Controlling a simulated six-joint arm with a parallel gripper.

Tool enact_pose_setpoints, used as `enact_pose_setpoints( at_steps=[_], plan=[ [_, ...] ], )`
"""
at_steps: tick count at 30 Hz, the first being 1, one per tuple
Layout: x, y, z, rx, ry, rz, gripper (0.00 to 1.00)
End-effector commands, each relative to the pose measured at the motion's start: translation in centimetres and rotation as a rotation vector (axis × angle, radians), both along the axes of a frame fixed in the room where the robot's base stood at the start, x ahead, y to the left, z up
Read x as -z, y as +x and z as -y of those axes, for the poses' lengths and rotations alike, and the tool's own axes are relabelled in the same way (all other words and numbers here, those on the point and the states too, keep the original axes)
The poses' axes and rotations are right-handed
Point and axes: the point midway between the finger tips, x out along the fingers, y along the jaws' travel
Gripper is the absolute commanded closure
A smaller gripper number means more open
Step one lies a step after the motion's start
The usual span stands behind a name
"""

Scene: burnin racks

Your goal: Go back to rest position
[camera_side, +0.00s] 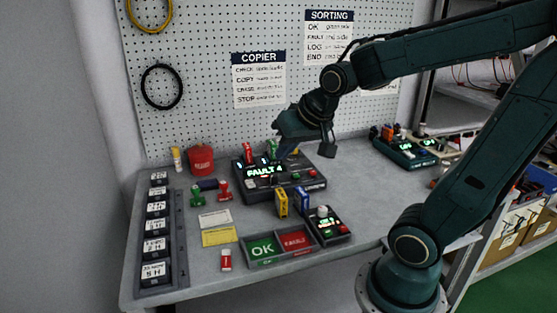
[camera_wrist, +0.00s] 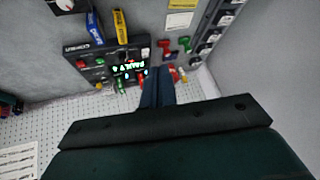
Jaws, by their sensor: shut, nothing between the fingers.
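My gripper (camera_side: 287,152) hangs over the back of a dark copier unit (camera_side: 250,187) whose lit display reads "FAULT 4". The fingers look closed with nothing between them. In the wrist view my gripper (camera_wrist: 157,75) points toward the same copier unit (camera_wrist: 100,70), close to its display. A red stick (camera_side: 248,150) and a green stick (camera_side: 272,147) stand upright in the unit's back, near the fingers. Whether the fingertips touch the unit cannot be told.
A tray with a green OK bin (camera_side: 263,249) and a red bin (camera_side: 295,240) sits in front. A yellow block (camera_side: 281,204) and a blue block (camera_side: 302,200) stand between. A rack of labelled black blocks (camera_side: 155,247) lines the left. A pegboard (camera_side: 205,60) rises behind; a second unit (camera_side: 405,150) stands right.

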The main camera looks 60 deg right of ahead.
Motion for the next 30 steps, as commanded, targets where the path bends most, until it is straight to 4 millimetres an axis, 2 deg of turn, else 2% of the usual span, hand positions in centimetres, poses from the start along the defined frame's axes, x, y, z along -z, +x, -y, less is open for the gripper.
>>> enact_pose_setpoints(
  at_steps=[1, 6, 15, 21, 30],
  plan=[
    [-0.5, -0.9, -1.1, -0.048, -0.013, -0.006, 1.0],
    [-1.4, -4.4, -4.1, -0.21, -0.058, -0.053, 1.0],
    [-1.9, -9.8, -7.0, -0.435, -0.119, -0.113, 1.0],
    [-1.8, -11.0, -7.5, -0.483, -0.132, -0.129, 1.0],
    [-1.8, -11.0, -7.5, -0.484, -0.132, -0.13, 1.0]
  ],
)
